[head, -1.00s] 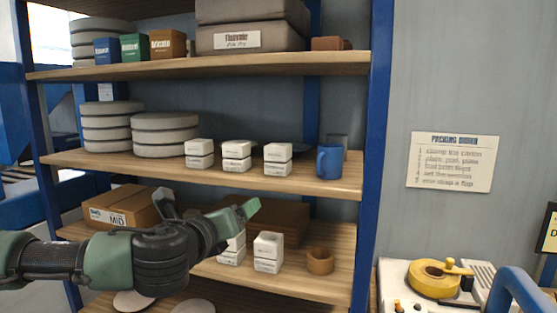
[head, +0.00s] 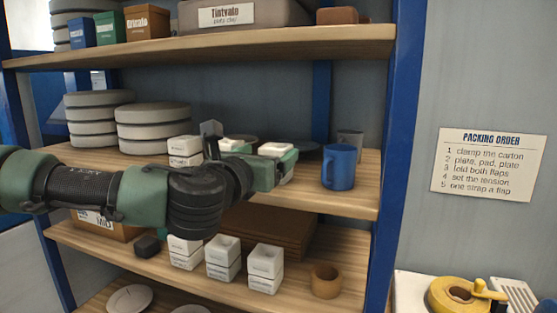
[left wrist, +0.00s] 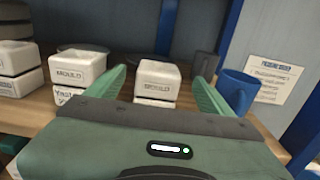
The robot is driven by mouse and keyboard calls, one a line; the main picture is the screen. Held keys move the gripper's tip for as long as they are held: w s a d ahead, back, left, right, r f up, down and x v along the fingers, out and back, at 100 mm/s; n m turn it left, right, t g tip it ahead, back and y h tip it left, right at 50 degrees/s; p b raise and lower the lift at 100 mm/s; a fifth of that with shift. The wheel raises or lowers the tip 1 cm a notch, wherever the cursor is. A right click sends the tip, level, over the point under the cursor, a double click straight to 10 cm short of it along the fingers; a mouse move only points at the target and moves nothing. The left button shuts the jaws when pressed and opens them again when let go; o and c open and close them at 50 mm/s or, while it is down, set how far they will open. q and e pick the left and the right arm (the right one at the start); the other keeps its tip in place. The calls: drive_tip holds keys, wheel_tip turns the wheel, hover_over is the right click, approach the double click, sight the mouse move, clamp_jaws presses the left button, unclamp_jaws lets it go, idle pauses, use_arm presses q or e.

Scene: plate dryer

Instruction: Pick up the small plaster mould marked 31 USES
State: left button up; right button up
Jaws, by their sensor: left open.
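Several small white plaster moulds stand in a row on the middle shelf: a left one (head: 185,148), a middle one mostly hidden by my gripper, and a right one (head: 276,149). The left wrist view shows the left (left wrist: 14,62), middle (left wrist: 78,70) and right (left wrist: 157,80) moulds. Their tops read MOULD; the lower labels are too blurred to read, so I cannot tell which says 31 USES. My left gripper (head: 250,145) is open at shelf height. In the wrist view the right mould appears between its two green fingers, beyond the palm. My right gripper is not in view.
A blue mug (head: 339,168) stands right of the moulds, with a grey cup (head: 350,143) behind it. Grey round stacks (head: 153,128) stand to the left. More white moulds (head: 265,268) and a brown ring (head: 326,281) are on the shelf below. The upper shelf (head: 300,46) overhangs.

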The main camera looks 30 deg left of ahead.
sight(276, 146)
use_arm(q)
drive_tip(key=shift+w+a+r, duration=0.1)
drive_tip(key=shift+w+r, duration=0.05)
drive_tip(key=shift+w, duration=0.15)
drive_tip(key=p+x, duration=0.2)
drive_tip(key=x, duration=0.2)
drive_tip(key=shift+w+a, duration=0.1)
drive_tip(key=shift+w, duration=0.4)
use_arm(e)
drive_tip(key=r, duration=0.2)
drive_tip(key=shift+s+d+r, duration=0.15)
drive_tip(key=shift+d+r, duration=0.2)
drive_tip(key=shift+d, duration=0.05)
use_arm(q)
drive_tip(key=shift+s, duration=0.1)
clamp_jaws()
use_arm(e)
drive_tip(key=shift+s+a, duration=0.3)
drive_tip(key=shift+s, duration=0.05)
